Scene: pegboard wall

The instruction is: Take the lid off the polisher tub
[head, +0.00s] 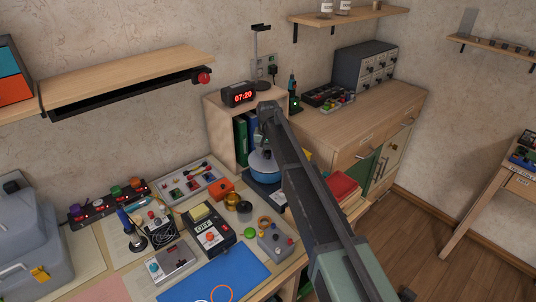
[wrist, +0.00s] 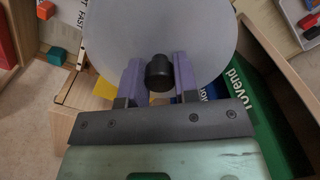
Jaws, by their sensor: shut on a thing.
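The polisher tub (head: 265,167) is a round blue tub in front of the shelf unit, partly hidden by my arm in the head view. Its lid (wrist: 158,30) shows in the wrist view as a large pale grey disc with a black knob (wrist: 159,73) on it. My gripper (wrist: 158,80) has one purple-grey finger on each side of the knob and is shut on it. In the head view, my gripper (head: 262,138) is just above the tub. I cannot tell whether the lid touches the tub's rim.
A shelf unit (head: 212,115) with binders and a clock (head: 238,95) stands behind the tub. A cluttered workbench with a black device (head: 208,229) and a blue mat (head: 215,275) lies to the left. A wooden cabinet (head: 350,125) stands to the right.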

